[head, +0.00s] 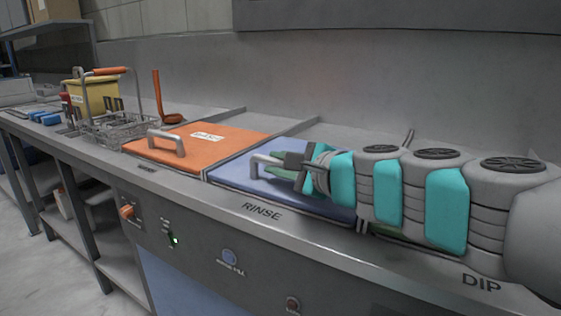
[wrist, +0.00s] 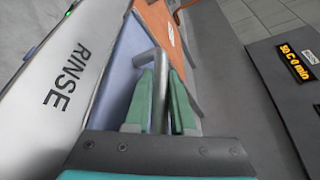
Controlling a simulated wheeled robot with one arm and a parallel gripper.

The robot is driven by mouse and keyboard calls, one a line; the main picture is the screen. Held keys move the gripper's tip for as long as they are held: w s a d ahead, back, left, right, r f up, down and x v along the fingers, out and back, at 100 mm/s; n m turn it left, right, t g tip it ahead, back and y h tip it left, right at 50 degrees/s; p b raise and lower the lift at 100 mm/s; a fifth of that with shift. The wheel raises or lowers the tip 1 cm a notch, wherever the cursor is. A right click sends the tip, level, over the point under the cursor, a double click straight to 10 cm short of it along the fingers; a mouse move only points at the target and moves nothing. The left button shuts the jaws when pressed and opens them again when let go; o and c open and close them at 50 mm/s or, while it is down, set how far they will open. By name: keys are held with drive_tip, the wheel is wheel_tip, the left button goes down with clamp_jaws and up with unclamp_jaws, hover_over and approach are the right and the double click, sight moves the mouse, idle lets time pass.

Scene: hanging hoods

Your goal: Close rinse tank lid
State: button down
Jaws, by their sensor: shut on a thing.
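The blue rinse tank lid (head: 232,174) lies about level with the counter, behind the RINSE label; I cannot tell if it is fully seated. Its grey bar handle (head: 256,163) stands near the lid's left front. My gripper (head: 275,168) reaches in low over the lid from the right, its green fingers shut on the handle. In the wrist view the handle (wrist: 158,62) sits between the two green fingers (wrist: 161,82), with the blue lid (wrist: 124,52) around it. My arm hides the lid's right part.
An orange lid (head: 225,142) with its own handle lies just left of the blue one. Beyond are a wire basket (head: 115,130), a yellow container (head: 92,95) and an orange ladle (head: 158,98). A wall runs behind.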

sight(305, 203)
drive_tip(key=shift+s+a+f, duration=0.1)
drive_tip(key=shift+a+f, duration=0.05)
drive_tip(key=c, duration=0.8)
unclamp_jaws()
drive_tip(key=shift+s, duration=0.15)
drive_tip(key=shift+o, duration=0.2)
drive_tip(key=shift+r, duration=0.2)
drive_tip(key=shift+s+d, duration=0.2)
drive_tip(key=shift+d, duration=0.05)
drive_tip(key=v, duration=0.5)
drive_tip(key=shift+v, duration=1.05)
drive_tip(key=shift+s, duration=0.1)
